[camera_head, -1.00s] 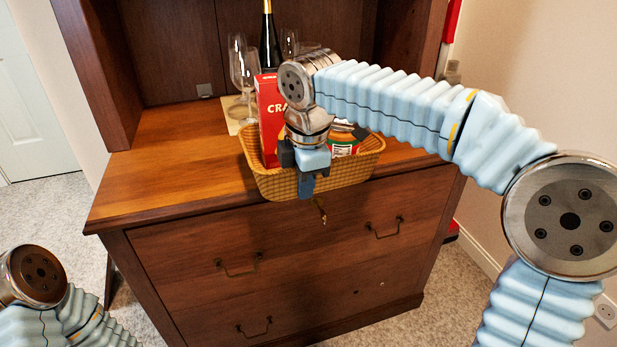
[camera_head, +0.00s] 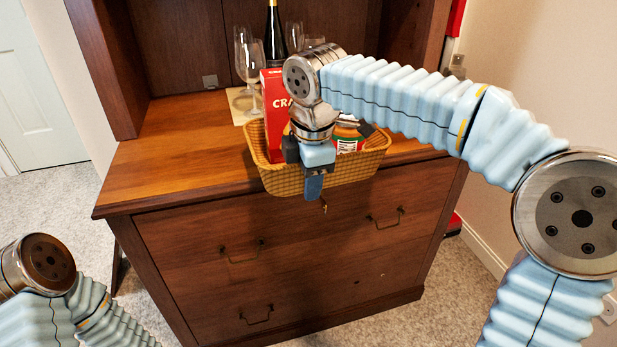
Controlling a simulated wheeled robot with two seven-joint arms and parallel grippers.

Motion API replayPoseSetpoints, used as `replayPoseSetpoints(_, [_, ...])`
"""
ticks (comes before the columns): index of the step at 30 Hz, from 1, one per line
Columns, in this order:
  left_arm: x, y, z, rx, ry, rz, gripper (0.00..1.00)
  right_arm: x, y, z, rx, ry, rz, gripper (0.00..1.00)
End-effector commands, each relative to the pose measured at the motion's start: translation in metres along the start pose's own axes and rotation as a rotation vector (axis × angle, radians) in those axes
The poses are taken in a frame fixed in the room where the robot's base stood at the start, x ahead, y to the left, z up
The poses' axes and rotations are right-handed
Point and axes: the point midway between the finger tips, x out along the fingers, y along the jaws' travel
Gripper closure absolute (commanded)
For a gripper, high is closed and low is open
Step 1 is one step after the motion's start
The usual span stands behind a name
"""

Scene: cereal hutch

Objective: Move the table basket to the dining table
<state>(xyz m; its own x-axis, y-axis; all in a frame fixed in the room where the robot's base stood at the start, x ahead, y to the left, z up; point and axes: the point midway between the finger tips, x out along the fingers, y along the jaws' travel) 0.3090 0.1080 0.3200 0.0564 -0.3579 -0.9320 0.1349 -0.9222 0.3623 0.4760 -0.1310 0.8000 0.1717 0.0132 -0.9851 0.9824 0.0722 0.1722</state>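The table basket (camera_head: 277,181) is a yellow-brown woven basket at the front edge of the wooden hutch counter, with its front wall over the edge. It holds a red box (camera_head: 274,118) and a jar with a red and green label (camera_head: 347,142). My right gripper (camera_head: 314,177) points down at the front rim, with one blue finger outside the front wall. The other finger is hidden, so I cannot tell whether the gripper is closed on the rim. Only part of my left arm shows at lower left; its gripper is out of view. No dining table is visible.
Wine glasses (camera_head: 243,55) and a dark bottle (camera_head: 274,42) stand behind the basket on a light board (camera_head: 240,104). The counter (camera_head: 180,150) is clear to the left. Drawers with handles (camera_head: 242,252) are below. Carpet (camera_head: 45,200) is open at left.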

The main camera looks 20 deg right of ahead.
Motion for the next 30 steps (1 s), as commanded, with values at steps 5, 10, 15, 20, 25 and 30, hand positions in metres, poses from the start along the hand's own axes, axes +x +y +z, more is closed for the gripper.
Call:
replayPoseSetpoints(5, [-0.002,0.001,0.0,0.0,0.0,0.0,0.0,-0.011,0.001,0.0,0.0,0.0,0.001,0.61])
replayPoseSetpoints(10, [-0.009,0.004,0.0,0.001,-0.001,0.001,0.0,-0.043,0.001,-0.001,0.0,0.002,0.004,0.61])
replayPoseSetpoints(15, [-0.017,0.007,0.0,0.002,-0.002,0.002,0.0,-0.084,0.001,-0.001,0.0,0.002,0.003,0.61])
replayPoseSetpoints(20, [-0.023,0.01,0.0,0.003,-0.003,0.002,0.0,-0.115,0.001,-0.001,0.0,0.001,0.002,0.61])
replayPoseSetpoints(25, [-0.027,0.012,0.0,0.004,-0.003,0.003,0.0,-0.133,0.001,0.0,0.0,0.0,0.0,0.61])
replayPoseSetpoints(30, [-0.028,0.012,0.0,0.004,-0.003,0.003,0.0,-0.138,0.0,0.0,0.0,0.0,0.0,0.61])
